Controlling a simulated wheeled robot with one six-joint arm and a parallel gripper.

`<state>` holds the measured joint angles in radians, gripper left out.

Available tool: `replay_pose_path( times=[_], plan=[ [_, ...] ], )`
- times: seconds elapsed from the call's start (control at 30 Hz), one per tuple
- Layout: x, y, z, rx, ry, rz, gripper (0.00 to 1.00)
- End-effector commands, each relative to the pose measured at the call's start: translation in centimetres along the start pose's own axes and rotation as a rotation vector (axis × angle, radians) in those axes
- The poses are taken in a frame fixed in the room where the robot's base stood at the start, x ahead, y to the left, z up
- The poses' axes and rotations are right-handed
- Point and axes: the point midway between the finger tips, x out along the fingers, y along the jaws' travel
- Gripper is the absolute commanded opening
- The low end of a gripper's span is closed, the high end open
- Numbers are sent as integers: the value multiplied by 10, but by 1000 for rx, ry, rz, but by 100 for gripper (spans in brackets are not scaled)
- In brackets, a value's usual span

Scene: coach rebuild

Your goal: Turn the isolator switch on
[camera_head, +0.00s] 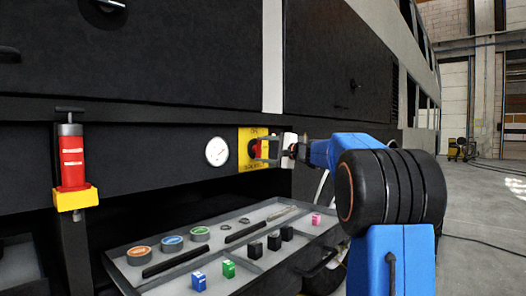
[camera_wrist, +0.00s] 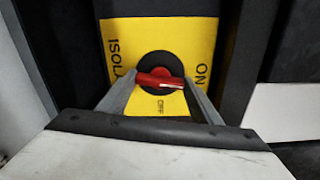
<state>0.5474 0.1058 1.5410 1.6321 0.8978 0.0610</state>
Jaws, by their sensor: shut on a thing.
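The isolator switch has a red handle (camera_wrist: 158,78) on a round black base (camera_wrist: 160,64), fixed to a yellow plate (camera_wrist: 197,38). In the wrist view the plate reads ISOLATOR at the left, ON at the right and OFF at the bottom. The handle lies nearly level there, with a pale mark on its right part, towards the ON side. My gripper (camera_wrist: 160,88) is shut on the handle, one finger at each end. In the head view my gripper (camera_head: 271,148) reaches the yellow plate (camera_head: 245,135) from the right and partly hides the red handle (camera_head: 253,148).
A white round gauge (camera_head: 217,151) is left of the plate. A red cylinder in a yellow holder (camera_head: 73,170) stands far left. Open floor lies at the right.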

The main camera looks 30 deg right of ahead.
Motion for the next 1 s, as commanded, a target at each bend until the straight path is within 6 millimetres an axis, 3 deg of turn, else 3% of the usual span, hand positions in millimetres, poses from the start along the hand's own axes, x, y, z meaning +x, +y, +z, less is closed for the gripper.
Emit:
replay_pose_path(
  times=[0.4,0.9,0.93,1.0],
  plan=[
    [0,1,0,-159,-1,2,36],
    [0,2,0,-175,-1,3,36],
    [0,2,0,-174,-1,3,66],
    [0,2,0,-174,-1,2,77]
  ],
)
